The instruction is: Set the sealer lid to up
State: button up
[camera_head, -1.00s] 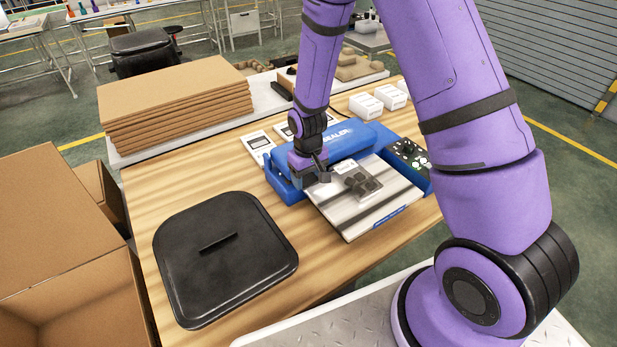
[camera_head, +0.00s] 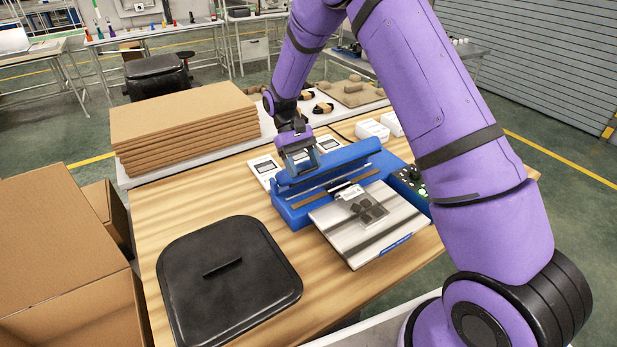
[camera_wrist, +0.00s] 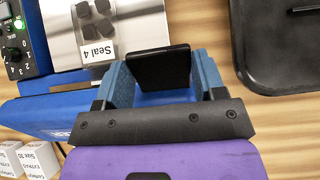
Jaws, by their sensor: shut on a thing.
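The blue sealer (camera_head: 292,213) stands on the wooden table. Its long blue lid (camera_head: 347,154) is tilted up and back, so the strip along the base shows. My gripper (camera_head: 299,162) is at the left end of the lid. In the wrist view my gripper (camera_wrist: 163,68) is shut on a black plate-like part (camera_wrist: 158,69) between its blue-grey fingers, which looks like the lid's handle. The blue lid also shows in the wrist view (camera_wrist: 35,117). A clear bag with dark cubes (camera_head: 372,211) lies on the sealer's metal plate (camera_head: 345,238), its label towards the strip.
A black lid-like cover (camera_head: 230,290) lies on the table at front left. Stacked cardboard sheets (camera_head: 185,125) and white boxes (camera_head: 371,131) are behind. A control panel (camera_head: 410,183) with knobs is at the sealer's right. Bare table lies between cover and sealer.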

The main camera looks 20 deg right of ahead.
jog(key=shift+w+a+r+g, duration=0.15)
jog(key=shift+w+r+g, duration=0.35)
jog(key=shift+w, duration=0.2)
jog(key=shift+v, duration=0.85)
jog(key=shift+w+f, duration=0.15)
jog(key=o, duration=1.3)
